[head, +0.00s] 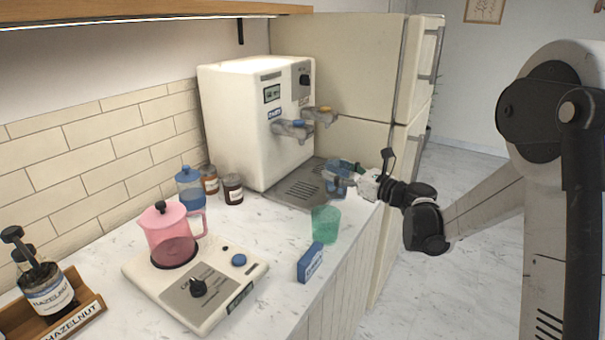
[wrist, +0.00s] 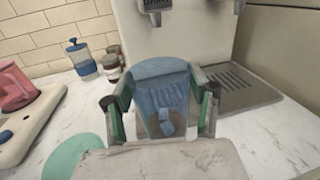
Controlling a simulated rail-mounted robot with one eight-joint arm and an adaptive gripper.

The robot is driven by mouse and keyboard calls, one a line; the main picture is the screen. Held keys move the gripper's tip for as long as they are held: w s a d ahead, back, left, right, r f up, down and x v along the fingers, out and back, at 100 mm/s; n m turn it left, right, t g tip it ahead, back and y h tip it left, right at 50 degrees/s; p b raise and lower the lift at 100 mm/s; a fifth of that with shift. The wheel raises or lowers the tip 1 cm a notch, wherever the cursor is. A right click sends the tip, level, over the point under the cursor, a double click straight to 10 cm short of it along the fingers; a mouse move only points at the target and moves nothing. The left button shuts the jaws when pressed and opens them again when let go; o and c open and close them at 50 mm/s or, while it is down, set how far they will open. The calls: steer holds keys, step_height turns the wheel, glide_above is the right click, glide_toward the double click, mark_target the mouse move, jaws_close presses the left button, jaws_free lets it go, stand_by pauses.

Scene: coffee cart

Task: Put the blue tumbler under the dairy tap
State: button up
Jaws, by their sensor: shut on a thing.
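The blue tumbler (head: 333,166) is held by my gripper (head: 350,180) near the right front edge of the drip tray (head: 284,194). In the wrist view the blue tumbler (wrist: 162,92) sits between both fingers of my gripper (wrist: 165,100), which are shut on it. I cannot tell whether its base touches anything. The white dispenser (head: 235,125) has two taps over the tray.
A green tumbler (head: 325,223) stands close in front of my gripper, with a blue box (head: 310,262) nearer. A pink pitcher (head: 170,235) stands on a white warmer (head: 205,290). A blue-lidded canister (head: 190,190) and brown jars (head: 232,188) stand left of the dispenser.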

steer(key=w+a+f, duration=0.1)
steer(key=w+a, duration=0.2)
steer(key=w+a+f, duration=0.1)
steer(key=w+a, duration=0.1)
steer(key=a, duration=0.2)
steer(key=w+a+f, duration=0.1)
steer(key=w+a, duration=0.2)
steer(key=shift+w+a+f, duration=0.2)
steer(key=shift+w, duration=0.15)
steer(key=shift+f+b, duration=0.15)
steer(key=shift+b, duration=0.2)
steer(key=shift+f, duration=0.15)
steer(key=o, duration=1.4)
steer(key=shift+o, duration=0.2)
